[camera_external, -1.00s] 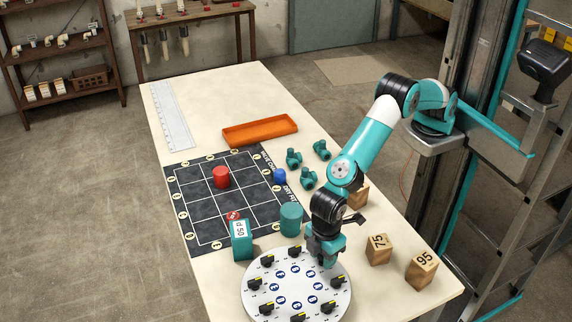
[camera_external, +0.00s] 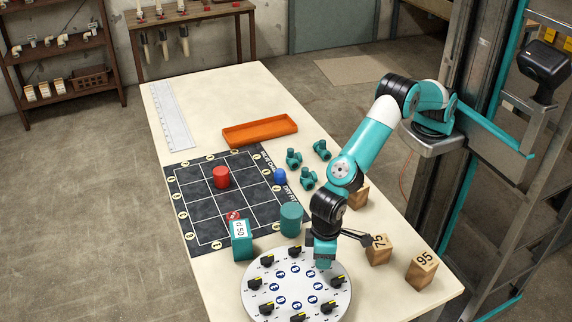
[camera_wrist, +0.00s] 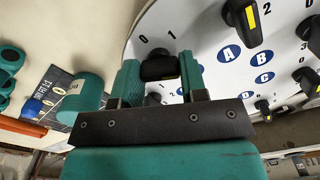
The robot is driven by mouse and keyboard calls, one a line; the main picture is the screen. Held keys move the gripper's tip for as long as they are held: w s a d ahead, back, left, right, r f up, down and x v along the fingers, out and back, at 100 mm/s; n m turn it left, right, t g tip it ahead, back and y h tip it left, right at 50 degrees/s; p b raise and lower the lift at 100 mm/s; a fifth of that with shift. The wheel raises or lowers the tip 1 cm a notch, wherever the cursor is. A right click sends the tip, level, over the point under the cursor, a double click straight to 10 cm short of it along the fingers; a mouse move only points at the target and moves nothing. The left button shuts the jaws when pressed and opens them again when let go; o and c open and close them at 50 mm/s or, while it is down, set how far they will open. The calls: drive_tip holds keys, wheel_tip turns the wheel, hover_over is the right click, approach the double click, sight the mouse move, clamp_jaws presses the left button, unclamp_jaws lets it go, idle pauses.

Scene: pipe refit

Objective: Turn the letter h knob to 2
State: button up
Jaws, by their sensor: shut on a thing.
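A round white dial plate (camera_external: 262,310) lies at the near end of the table, with several black knobs and blue lettered discs on it. My gripper (camera_external: 324,262) points down over the plate's far right edge. In the wrist view, my gripper (camera_wrist: 160,74) is shut on a black knob (camera_wrist: 158,66), with a teal finger on each side. The numbers 0, 1 and 2 are printed around that knob. The letter disc beside the held knob is hidden or unclear, so I cannot confirm that it is h. Its pointer mark is not visible. Discs A (camera_wrist: 230,53) and B (camera_wrist: 262,58) are readable.
Neighbouring knobs (camera_wrist: 241,17) stand close by on the plate. Wooden blocks 75 (camera_external: 379,250) and 95 (camera_external: 422,271) stand to the right. An orange tray (camera_external: 260,133) is farther back.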

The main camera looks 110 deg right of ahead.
idle(0.4)
drive_tip(key=o, duration=0.9)
wheel_tip(320, 180, up, 18)
drive_tip(key=shift+f+b, duration=0.25)
drive_tip(key=shift+b, duration=0.55)
